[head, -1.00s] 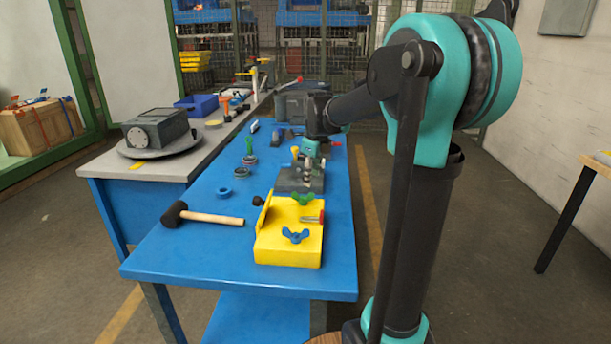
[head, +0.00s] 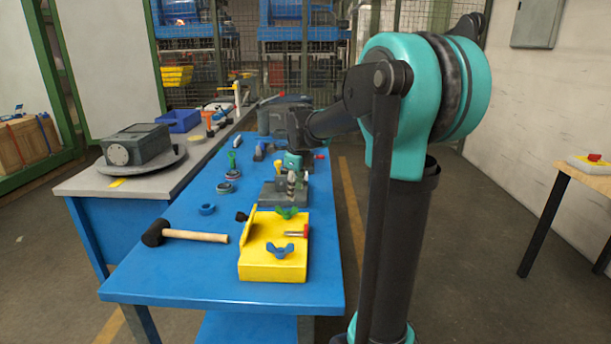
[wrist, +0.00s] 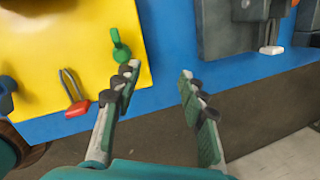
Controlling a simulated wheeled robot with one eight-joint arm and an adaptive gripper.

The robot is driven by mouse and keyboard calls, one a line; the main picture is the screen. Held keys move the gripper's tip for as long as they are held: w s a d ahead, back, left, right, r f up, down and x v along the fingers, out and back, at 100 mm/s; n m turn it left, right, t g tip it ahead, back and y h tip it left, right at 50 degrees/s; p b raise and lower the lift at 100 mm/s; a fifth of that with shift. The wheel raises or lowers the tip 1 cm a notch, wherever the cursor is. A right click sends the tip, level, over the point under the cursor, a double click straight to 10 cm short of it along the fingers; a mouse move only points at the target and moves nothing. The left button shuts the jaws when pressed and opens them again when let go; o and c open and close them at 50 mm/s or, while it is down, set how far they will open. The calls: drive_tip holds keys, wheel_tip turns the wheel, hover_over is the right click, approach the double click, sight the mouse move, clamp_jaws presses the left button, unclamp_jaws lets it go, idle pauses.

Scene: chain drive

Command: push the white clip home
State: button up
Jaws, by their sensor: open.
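My gripper (wrist: 158,78) is open, with nothing between its fingers. In the wrist view it hangs over the table's edge, between a yellow block and a grey block (wrist: 225,35). A small white piece (wrist: 270,49) sticks out at the grey block's near edge; it may be the white clip, but I cannot tell how far in it sits. The gripper is apart from it. In the head view my gripper (head: 292,182) is in front of the grey block (head: 270,195) and hides part of it; I cannot make out the clip there.
The yellow block (head: 262,262) carries a green wing nut (head: 287,212), a blue wing nut (head: 280,251) and a red-handled tool (head: 298,233). A mallet (head: 185,236) and a blue ring (head: 207,209) lie left on the blue table (head: 200,275). The table's front left is clear.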

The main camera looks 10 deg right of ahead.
drive_tip(key=shift+c, duration=0.5)
drive_tip(key=shift+w+r, duration=0.1)
drive_tip(key=shift+w, duration=0.05)
drive_tip(key=shift+c, duration=0.8)
drive_tip(key=w+d+r+n+g, duration=0.1)
drive_tip(key=w+d+r+n, duration=0.1)
drive_tip(key=w+r+n, duration=0.4)
drive_tip(key=w+d+r+n+g, duration=0.1)
drive_tip(key=w+n, duration=0.3)
drive_tip(key=w, duration=0.5)
drive_tip(key=n+g, duration=0.1)
drive_tip(key=n, duration=1.1)
approach(307, 173)
drive_tip(key=f, duration=1)
drive_tip(key=shift+w+a, duration=0.1)
drive_tip(key=shift+w, duration=0.25)
drive_tip(key=shift+c, duration=0.6)
clamp_jaws()
